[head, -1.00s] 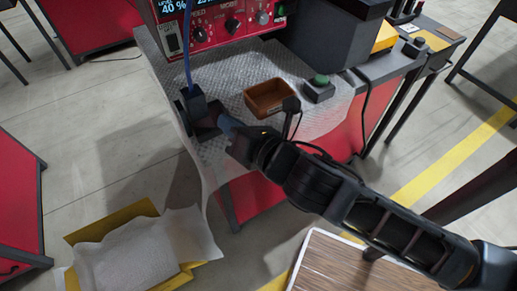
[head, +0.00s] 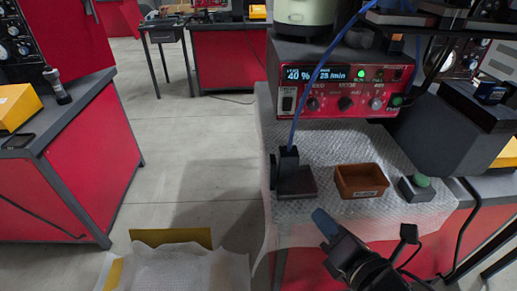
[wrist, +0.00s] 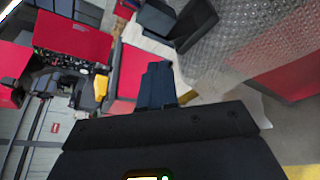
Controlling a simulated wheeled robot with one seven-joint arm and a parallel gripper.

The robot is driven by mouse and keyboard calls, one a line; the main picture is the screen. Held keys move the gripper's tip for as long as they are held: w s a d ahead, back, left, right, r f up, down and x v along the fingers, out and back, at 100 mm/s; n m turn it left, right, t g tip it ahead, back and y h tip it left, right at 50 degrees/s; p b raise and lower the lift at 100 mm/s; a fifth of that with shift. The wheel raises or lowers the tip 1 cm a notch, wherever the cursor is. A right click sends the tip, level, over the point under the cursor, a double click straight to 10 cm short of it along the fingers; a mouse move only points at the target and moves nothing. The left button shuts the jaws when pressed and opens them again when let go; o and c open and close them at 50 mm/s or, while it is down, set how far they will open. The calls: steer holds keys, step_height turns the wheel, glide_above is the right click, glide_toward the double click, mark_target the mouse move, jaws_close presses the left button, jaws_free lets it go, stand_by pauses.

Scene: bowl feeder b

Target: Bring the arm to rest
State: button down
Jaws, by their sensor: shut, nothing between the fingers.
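My gripper (head: 326,224) is in front of the near edge of the bench, at the lower middle of the head view. Its blue fingers are together with nothing between them. In the wrist view the shut fingers (wrist: 160,84) point away from the camera, and the covered bench top (wrist: 228,45) lies beyond them at the upper right. My arm runs down and right from the gripper out of the head view.
A padded yellow crate (head: 180,262) is at the lower left. Open floor (head: 190,110) lies left.

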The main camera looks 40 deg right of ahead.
steer(key=s+a+r+m+y, duration=0.1)
steer(key=s+a+m, duration=0.3)
steer(key=s+m, duration=0.5)
steer(key=s+a+r+m+y, duration=0.2)
steer(key=s+a+m+y, duration=0.1)
steer(key=s+m, duration=0.6)
steer(key=a+m, duration=0.1)
steer(key=m, duration=0.3)
steer(key=shift+s+a+y, duration=0.3)
steer(key=shift+s, duration=0.1)
